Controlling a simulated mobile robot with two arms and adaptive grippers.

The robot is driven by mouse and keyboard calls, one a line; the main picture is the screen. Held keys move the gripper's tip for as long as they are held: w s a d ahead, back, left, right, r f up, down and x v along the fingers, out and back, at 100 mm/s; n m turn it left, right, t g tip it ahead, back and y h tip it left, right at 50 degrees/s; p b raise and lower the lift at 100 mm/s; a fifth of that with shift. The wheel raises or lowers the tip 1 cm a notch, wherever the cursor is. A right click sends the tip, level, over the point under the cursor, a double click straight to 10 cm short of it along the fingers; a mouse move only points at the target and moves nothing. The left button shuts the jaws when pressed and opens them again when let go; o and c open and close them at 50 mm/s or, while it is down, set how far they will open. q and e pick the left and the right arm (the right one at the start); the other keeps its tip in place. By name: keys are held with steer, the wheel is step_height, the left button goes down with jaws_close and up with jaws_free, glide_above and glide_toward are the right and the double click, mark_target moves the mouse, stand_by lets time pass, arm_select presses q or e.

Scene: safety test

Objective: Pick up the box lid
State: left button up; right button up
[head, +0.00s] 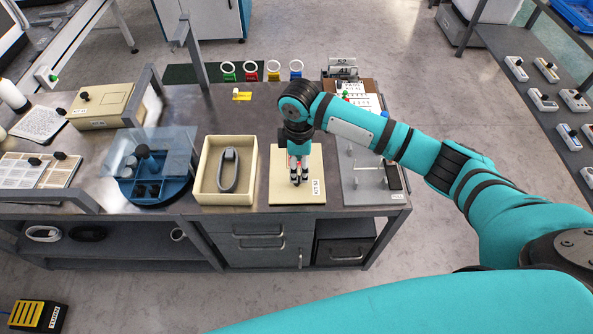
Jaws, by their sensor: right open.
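A flat cream box lid (284,192) with a white label lies on the grey workbench. An open cream box (200,180) stands just to its left and holds a dark grey loop-shaped item (229,170). My right gripper (298,180) points straight down over the middle of the lid, open. It hides the middle of the lid, and I cannot tell whether the fingertips touch anything there. My left gripper is not in view.
A blue round container (128,186) under a clear plate stands left of the open box. A grey tray with posts (358,196) is close on the lid's right. A closed cream box (105,118) and several coloured rings stand farther back. The bench's front edge is near the lid.

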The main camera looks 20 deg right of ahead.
steer(key=shift+a+f+p, duration=0.15)
steer(key=shift+f, duration=1.5)
steer(key=shift+a+f+p, duration=0.1)
steer(key=shift+f+p, duration=0.05)
steer(key=shift+f, duration=1.45)
jaws_close()
